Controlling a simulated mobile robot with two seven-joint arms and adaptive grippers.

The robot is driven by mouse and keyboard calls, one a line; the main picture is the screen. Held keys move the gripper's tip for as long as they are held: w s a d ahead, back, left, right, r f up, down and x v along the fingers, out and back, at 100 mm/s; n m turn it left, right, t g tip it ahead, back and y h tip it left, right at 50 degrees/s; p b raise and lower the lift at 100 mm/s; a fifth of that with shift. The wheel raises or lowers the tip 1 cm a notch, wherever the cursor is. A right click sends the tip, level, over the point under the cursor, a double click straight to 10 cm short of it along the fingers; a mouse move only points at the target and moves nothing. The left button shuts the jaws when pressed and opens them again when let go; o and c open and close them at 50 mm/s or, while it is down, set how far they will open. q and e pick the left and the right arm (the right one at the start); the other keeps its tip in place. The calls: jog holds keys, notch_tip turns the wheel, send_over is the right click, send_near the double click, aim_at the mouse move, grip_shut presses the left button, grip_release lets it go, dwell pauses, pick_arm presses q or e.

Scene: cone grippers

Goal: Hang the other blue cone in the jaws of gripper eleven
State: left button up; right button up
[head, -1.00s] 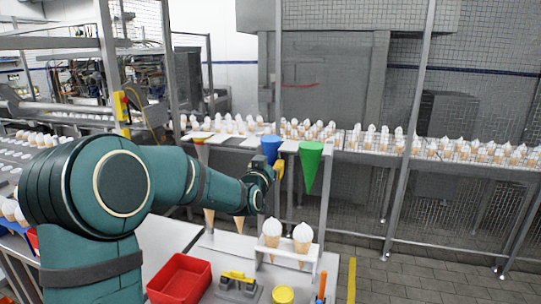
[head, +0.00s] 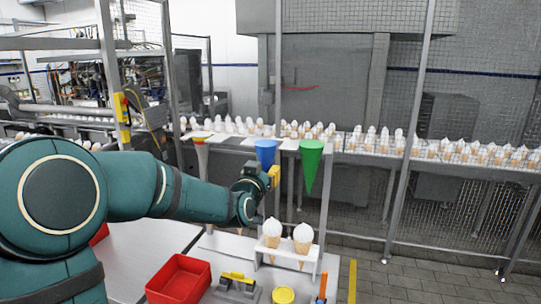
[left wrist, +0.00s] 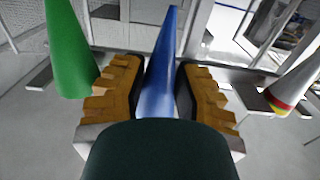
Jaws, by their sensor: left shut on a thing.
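My left gripper (head: 273,177) is shut on a blue cone (head: 266,152), just in front of the rail at the rack. In the left wrist view, the blue cone (left wrist: 158,75) stands between the two yellow fingers of the gripper (left wrist: 160,92). A green cone (head: 311,163) hangs point down to the right of it; it also shows in the left wrist view (left wrist: 68,50). A pale cone with a red and yellow band (head: 201,148) hangs to the left. I cannot read any number on the rack grippers, so I cannot tell which is gripper eleven. My right gripper is out of view.
Below stand a white holder (head: 286,263) with two ice-cream cones, a red bin (head: 179,280), a yellow round item (head: 283,295) and an orange-handled tool (head: 321,287).

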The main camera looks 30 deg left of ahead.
pick_arm(q)
jog(key=shift+b+v, duration=0.3)
jog(key=shift+v, duration=1.5)
